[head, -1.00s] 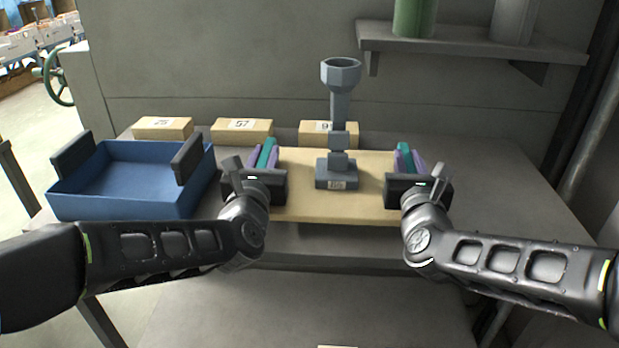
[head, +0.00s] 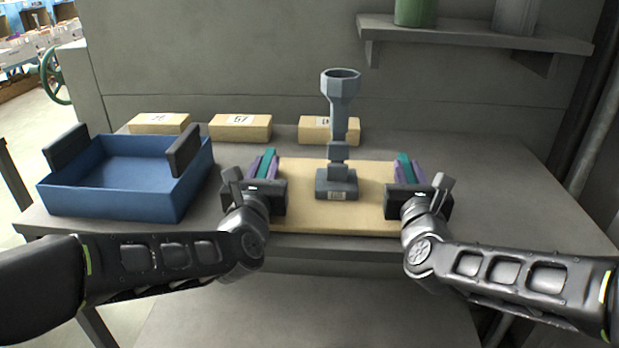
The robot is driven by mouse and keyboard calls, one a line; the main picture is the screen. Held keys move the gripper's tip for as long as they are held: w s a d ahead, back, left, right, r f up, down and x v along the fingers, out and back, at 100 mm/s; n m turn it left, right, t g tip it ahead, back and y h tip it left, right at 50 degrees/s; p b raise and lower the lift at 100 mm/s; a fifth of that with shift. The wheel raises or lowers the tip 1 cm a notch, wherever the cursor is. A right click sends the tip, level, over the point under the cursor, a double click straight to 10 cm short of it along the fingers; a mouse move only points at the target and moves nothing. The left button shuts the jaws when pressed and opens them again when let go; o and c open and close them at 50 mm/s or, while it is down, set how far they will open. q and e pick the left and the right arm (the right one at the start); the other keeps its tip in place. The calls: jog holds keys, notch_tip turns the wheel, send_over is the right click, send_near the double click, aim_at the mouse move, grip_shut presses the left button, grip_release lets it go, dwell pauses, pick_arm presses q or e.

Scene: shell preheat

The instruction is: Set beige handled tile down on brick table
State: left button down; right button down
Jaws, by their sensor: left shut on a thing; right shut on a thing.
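The beige tile (head: 300,188) lies level in front of me, over the grey table (head: 510,190). A grey stand with a cup-shaped top (head: 338,185) stands upright on its middle. My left gripper (head: 265,166) is shut on the teal handle at the tile's left side. My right gripper (head: 405,170) is shut on the teal handle at its right side. The purple fingers flank each handle and hide part of it. The tile's front edge is near the table's front edge. I cannot tell whether its underside touches the table.
A blue open box (head: 125,195) with dark end grips stands left of the tile. Labelled beige bricks stand in a row behind: left (head: 158,124), middle (head: 240,128) and right (head: 318,131), the last partly behind the stand. The table is clear on the right. A shelf (head: 470,35) hangs above.

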pick_arm(q)
jog(key=c, duration=1.3)
grip_release()
jog(key=shift+f, duration=0.15)
pick_arm(e)
jog(key=c, duration=1.3)
grip_release()
jog(key=shift+f, duration=0.15)
pick_arm(q)
jog(key=shift+s, duration=0.1)
jog(key=s, duration=0.7)
jog(key=shift+s, duration=0.25)
pick_arm(e)
jog(key=shift+s, duration=0.1)
jog(key=s, duration=1.2)
